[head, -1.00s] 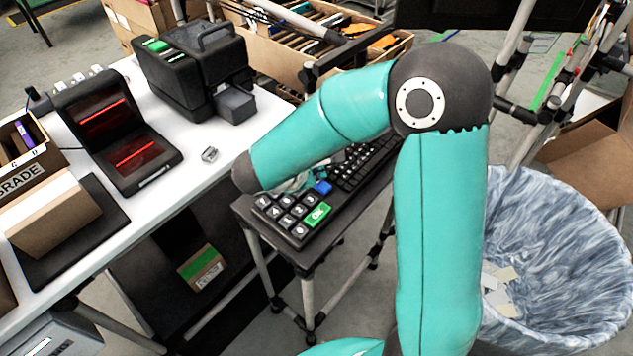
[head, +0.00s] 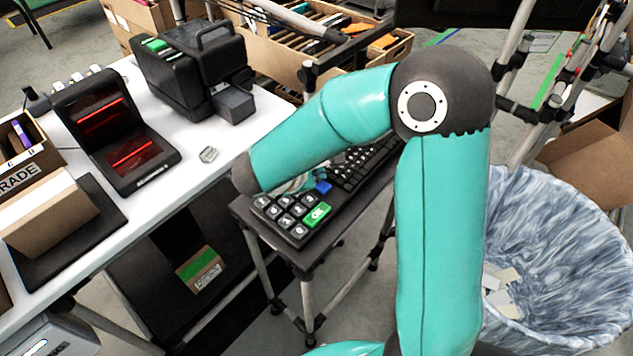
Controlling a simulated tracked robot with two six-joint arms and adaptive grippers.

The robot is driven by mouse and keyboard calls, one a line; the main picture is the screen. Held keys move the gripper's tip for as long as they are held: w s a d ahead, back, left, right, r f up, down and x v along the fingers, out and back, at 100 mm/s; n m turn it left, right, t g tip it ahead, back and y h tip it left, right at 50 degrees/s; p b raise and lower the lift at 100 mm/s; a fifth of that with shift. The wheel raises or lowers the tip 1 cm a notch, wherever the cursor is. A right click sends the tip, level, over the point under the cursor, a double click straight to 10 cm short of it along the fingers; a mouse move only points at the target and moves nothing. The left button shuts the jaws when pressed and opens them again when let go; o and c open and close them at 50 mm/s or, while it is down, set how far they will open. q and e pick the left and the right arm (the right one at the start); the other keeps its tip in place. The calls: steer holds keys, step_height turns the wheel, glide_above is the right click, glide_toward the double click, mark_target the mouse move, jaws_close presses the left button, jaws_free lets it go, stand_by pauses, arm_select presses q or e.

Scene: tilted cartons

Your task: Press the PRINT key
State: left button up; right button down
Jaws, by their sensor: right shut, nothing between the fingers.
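A black keypad (head: 283,221) with white-marked keys and a green OK key (head: 317,215) lies on the small dark stand. No key with a readable PRINT label shows. A black printer-like machine (head: 195,70) with a green patch (head: 157,44) on top stands on the white table; I cannot tell whether that patch is a key. My right arm arches over the stand. My right gripper (head: 304,184) is mostly hidden behind the forearm, just above the far side of the keypad, near a small blue piece (head: 323,187). It is shut and empty. My left gripper is out of view.
A black keyboard (head: 362,166) lies behind the keypad, partly covered by my arm. A scanner with red lines (head: 120,140) and a brown carton (head: 50,213) stand on the white table (head: 188,168). A lined bin (head: 560,260) stands at right.

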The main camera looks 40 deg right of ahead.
steer(key=shift+f+b, duration=0.45)
stand_by(0.4)
steer(key=shift+r, duration=0.15)
steer(key=shift+r+p, duration=0.55)
steer(key=shift+r, duration=0.15)
steer(key=shift+r+p, duration=1.8)
steer(key=shift+r, duration=0.75)
